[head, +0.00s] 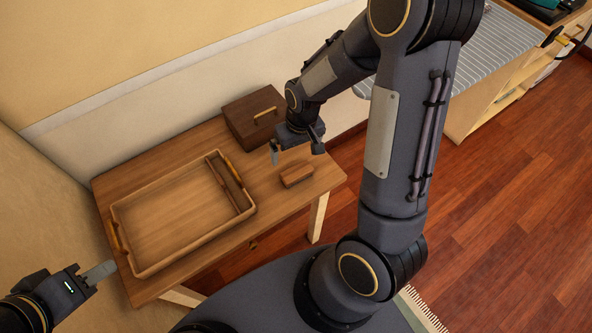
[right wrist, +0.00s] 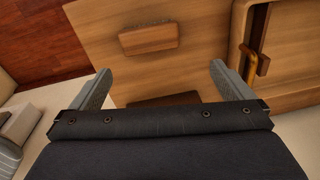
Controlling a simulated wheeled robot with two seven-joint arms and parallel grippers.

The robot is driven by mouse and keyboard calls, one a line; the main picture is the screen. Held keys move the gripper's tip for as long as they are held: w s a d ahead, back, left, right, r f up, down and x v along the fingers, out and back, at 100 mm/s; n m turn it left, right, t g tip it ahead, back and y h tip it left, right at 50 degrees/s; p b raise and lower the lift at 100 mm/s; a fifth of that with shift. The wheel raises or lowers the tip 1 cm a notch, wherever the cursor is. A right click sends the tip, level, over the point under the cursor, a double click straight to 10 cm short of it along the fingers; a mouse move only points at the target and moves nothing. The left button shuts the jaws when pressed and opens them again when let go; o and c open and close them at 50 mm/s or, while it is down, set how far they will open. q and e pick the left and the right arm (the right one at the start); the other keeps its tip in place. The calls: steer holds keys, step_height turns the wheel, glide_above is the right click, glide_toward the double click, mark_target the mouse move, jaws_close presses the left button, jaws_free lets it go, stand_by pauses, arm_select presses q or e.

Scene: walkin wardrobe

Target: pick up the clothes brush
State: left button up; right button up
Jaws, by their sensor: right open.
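A small brown wooden block, which looks like the clothes brush (head: 297,175), lies on the wooden table near its right end.
A dark wooden box (head: 245,115) stands at the back, close to my right gripper. The table top (head: 190,140) is bare around the brush.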

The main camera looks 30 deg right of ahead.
mark_target(297, 171)
steer(key=shift+n+g+h, duration=0.4)
steer(key=shift+h, duration=0.1)
steer(key=f, duration=0.4)
steer(key=f+p, duration=0.1)
steer(key=f, duration=0.7)
steer(key=shift+w+d+f+p, duration=0.2)
steer(key=shift+d+f+p, duration=0.1)
steer(key=shift+f, duration=0.05)
steer(key=shift+c, duration=0.3)
steer(key=c, duration=0.7)
steer(key=shift+o, duration=0.2)
steer(key=shift+r, duration=0.1)
